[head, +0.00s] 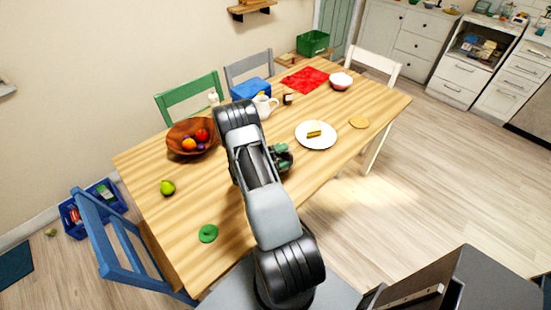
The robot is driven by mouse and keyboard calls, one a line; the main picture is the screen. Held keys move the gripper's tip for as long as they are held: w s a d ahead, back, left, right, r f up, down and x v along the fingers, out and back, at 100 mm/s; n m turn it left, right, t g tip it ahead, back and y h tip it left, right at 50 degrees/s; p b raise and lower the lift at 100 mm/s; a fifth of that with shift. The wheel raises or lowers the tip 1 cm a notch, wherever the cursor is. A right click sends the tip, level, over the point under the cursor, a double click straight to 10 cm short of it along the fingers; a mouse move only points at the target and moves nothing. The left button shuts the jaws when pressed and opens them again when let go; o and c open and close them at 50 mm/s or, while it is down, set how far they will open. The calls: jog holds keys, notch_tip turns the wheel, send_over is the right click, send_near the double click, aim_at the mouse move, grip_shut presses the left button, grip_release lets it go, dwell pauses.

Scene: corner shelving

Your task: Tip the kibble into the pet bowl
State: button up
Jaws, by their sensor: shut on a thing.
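My arm rises from the bottom of the head view and covers the middle of the table. A dark and green end part of it, my gripper (282,157), juts out on the arm's right side above the tabletop. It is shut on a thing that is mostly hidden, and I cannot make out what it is. I cannot pick out any kibble. No bowl is clearly a pet bowl; a white bowl (341,82) with a pinkish look stands at the far right of the table, well beyond my gripper.
The wooden table (165,215) also bears a brown fruit bowl (178,146), a green pear (167,187), a green disc (208,233), a white plate (318,142), a yellow disc (359,122), a white jug (264,105) and a red mat (305,80). Chairs stand around it.

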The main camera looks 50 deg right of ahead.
jog(key=shift+w+r+n+p, duration=0.25)
jog(key=shift+r+n+p, duration=0.1)
jog(key=shift+n, duration=0.25)
dwell(0.9)
jog(key=shift+f, duration=0.15)
